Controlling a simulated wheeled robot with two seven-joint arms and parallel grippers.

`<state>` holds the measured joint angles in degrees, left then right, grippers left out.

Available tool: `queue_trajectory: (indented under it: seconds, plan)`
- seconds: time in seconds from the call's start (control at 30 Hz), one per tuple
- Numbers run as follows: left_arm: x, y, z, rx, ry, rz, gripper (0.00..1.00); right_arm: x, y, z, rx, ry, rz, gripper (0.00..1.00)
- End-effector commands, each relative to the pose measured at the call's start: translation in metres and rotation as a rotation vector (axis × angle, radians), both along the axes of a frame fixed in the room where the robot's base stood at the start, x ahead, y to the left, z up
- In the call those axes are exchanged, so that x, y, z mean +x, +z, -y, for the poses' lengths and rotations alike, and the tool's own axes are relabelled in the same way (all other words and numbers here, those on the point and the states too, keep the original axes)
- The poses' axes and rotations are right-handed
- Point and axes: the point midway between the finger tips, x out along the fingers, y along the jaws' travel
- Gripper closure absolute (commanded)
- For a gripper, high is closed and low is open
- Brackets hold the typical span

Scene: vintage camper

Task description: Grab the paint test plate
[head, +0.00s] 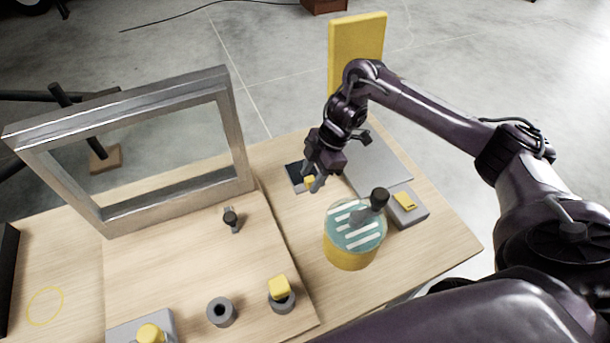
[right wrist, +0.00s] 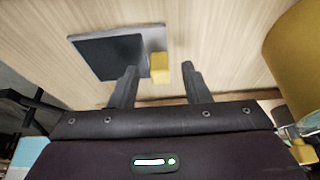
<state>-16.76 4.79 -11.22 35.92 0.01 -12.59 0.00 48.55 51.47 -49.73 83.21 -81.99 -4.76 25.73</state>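A flat dark square plate (right wrist: 108,55) with a grey edge and a small yellow block (right wrist: 160,67) at one side lies on the wooden table; I take it for the paint test plate. In the head view the dark plate (head: 295,175) is partly hidden behind my right gripper (head: 313,184). The right gripper points down at the yellow block. Its fingers are apart, with the block between their tips in the right wrist view; I cannot tell whether they touch it. My left gripper is not in view.
A yellow can with a striped teal top (head: 350,255) stands close in front of the right gripper. A grey box with a yellow top piece (head: 408,207) and a grey sheet (head: 378,165) lie to the right. A tall yellow panel (head: 357,50) stands behind. A metal window frame (head: 240,140) stands left.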

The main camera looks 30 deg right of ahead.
Motion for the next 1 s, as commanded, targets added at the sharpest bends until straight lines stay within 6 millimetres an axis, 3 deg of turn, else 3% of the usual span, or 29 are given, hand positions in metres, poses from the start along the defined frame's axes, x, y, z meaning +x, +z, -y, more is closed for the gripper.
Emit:
queue_trajectory:
  seconds: [0.03,0.3,0.77,0.93,1.0]
  plan:
    - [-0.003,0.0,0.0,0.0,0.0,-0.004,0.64,0.0,0.0,0.0,0.0,0.0,0.0,0.64]
    - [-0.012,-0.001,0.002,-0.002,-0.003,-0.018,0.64,0.0,0.0,0.0,0.0,0.0,0.0,1.0]
    - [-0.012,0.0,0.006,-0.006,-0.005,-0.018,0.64,0.001,0.01,0.0,-0.001,0.002,0.004,1.0]
    - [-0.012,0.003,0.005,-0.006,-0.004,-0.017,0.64,0.001,0.035,0.001,-0.002,0.002,0.006,1.0]
    - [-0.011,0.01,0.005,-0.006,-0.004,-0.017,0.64,0.002,0.055,0.001,-0.003,0.002,0.009,1.0]
